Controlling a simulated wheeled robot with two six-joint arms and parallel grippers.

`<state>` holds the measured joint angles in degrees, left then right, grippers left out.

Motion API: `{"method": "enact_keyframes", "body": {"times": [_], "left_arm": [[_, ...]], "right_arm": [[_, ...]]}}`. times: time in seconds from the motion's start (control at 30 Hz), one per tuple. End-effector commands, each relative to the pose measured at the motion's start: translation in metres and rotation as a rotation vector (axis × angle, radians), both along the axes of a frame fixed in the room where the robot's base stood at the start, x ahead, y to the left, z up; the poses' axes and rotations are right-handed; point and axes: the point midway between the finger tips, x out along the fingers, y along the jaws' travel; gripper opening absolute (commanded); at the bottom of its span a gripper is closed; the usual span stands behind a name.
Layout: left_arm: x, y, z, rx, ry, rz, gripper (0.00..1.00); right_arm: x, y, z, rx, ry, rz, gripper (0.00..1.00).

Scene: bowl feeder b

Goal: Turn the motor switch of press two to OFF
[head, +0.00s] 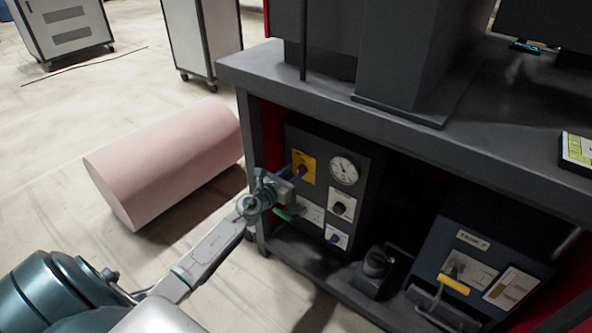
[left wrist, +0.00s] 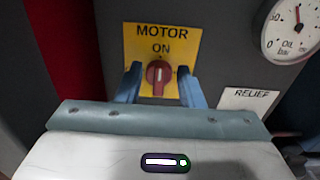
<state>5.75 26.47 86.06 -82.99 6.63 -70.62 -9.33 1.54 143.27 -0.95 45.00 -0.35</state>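The motor switch is a red knob (left wrist: 158,73) on a yellow plate (left wrist: 188,45) marked MOTOR and ON. Its pale mark stands upright, towards the word ON. The yellow plate (head: 307,163) also shows in the head view, on the dark control panel (head: 362,166) under the bench. My left gripper (left wrist: 160,85) is open, with one blue finger on each side of the knob. A gap shows between the knob and each finger. In the head view my left gripper (head: 297,173) is at the plate and partly hides the knob. My right gripper is not in view.
A round gauge (head: 344,170) is right of the plate, with a black knob (head: 341,208) below it. The grey bench top (head: 480,125) overhangs the panel. A second sloped panel (head: 470,262) stands lower right.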

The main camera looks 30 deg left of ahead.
Motion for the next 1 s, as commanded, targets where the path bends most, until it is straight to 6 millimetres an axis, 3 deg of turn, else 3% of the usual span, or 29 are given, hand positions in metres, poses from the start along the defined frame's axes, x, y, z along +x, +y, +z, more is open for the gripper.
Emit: {"method": "enact_keyframes", "body": {"times": [0.2,0.5,0.53,0.67,0.7,1.0], "left_arm": [[0.017,-0.001,-0.001,-0.001,0.0,0.0,0.35],[0.019,-0.002,-0.001,-0.001,0.001,0.0,0.35],[0.019,-0.002,-0.001,-0.001,0.001,0.0,0.33],[0.019,-0.001,-0.001,-0.001,0.001,0.0,0.07],[0.019,-0.001,-0.001,-0.001,0.001,0.0,0.05],[0.019,-0.001,0.0,-0.038,0.004,0.0,0.05]], "right_arm": [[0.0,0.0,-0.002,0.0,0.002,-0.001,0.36],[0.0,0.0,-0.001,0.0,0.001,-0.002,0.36],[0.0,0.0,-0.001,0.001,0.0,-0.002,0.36],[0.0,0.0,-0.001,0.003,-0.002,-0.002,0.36],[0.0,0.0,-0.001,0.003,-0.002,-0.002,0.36],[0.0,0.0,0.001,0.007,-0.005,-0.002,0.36]]}}
